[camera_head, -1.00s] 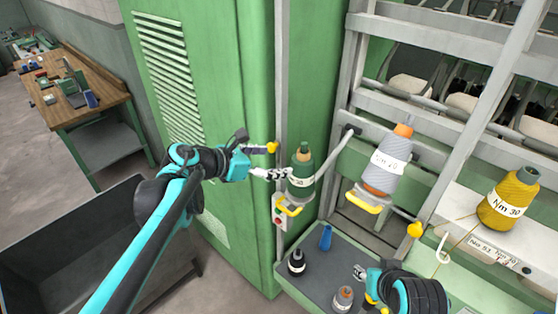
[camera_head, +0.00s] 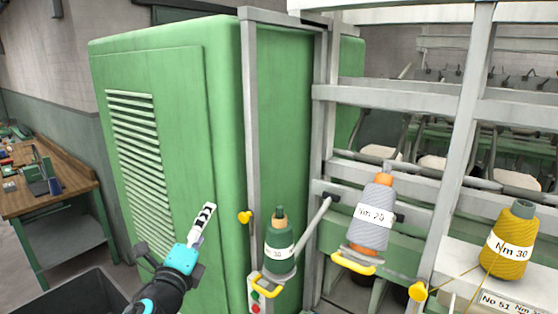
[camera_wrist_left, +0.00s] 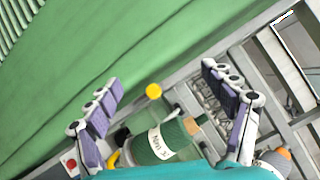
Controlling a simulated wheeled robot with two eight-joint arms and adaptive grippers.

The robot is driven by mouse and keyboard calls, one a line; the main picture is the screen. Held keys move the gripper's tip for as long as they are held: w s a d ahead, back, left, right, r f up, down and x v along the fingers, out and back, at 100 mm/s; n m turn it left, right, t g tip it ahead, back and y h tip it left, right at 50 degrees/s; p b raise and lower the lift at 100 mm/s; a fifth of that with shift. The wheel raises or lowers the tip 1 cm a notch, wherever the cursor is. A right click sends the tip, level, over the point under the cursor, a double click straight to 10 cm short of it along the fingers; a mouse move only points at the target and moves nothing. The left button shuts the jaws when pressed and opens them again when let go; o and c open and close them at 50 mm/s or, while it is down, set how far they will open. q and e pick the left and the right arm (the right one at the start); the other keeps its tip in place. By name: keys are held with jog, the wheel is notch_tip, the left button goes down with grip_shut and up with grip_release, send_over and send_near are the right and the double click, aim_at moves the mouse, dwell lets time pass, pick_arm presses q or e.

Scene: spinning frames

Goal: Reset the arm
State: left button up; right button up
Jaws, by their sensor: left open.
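My left gripper (camera_head: 178,232) is raised in front of the green cabinet, left of the spools, its fingers pointing upward. In the left wrist view its two fingers (camera_wrist_left: 162,75) are spread wide with nothing held between them. A green spool (camera_head: 280,245) with a white label sits on its holder to the right of this gripper, apart from it. It also shows low between the fingers in the wrist view (camera_wrist_left: 160,142). My right gripper is out of the head view.
The tall green cabinet (camera_head: 215,90) stands behind my left gripper. A grey spool (camera_head: 371,215) and a yellow spool (camera_head: 511,240) are on the grey machine frame (camera_head: 455,130) at right. A wooden workbench (camera_head: 60,195) is at far left, with a dark bin (camera_head: 75,295) below.

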pick_arm(q)
jog(key=s+a+f+n+g+y+b, duration=0.25)
jog(key=f+n, duration=0.35)
jog(key=f, duration=0.3)
jog(key=s+a+f+n+g+y+b, duration=0.1)
jog(key=s+a+f+n+b, duration=0.1)
jog(key=s+f+n+b, duration=0.35)
jog(key=s+a+f+n+g+y+b, duration=0.1)
jog(key=s+a+f+n+g+y, duration=0.15)
jog(key=f+n, duration=0.6)
jog(key=s+d+f+n+g+h+b, duration=0.2)
jog(key=s+f, duration=0.3)
jog(key=f, duration=0.5)
jog(key=s+d+f+n+g+h+b, duration=0.1)
jog(key=s+d+f+n+g+b, duration=0.1)
jog(key=f, duration=0.9)
jog(key=s+d+g+b, duration=0.1)
jog(key=s+d+b, duration=0.1)
jog(key=s+d, duration=0.1)
jog(key=shift+s+f+g+h, duration=0.15)
jog(key=shift+s+g+h, duration=0.15)
jog(key=shift+s+h, duration=0.1)
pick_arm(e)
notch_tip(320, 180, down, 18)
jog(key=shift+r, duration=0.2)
pick_arm(q)
jog(key=shift+c, duration=0.2)
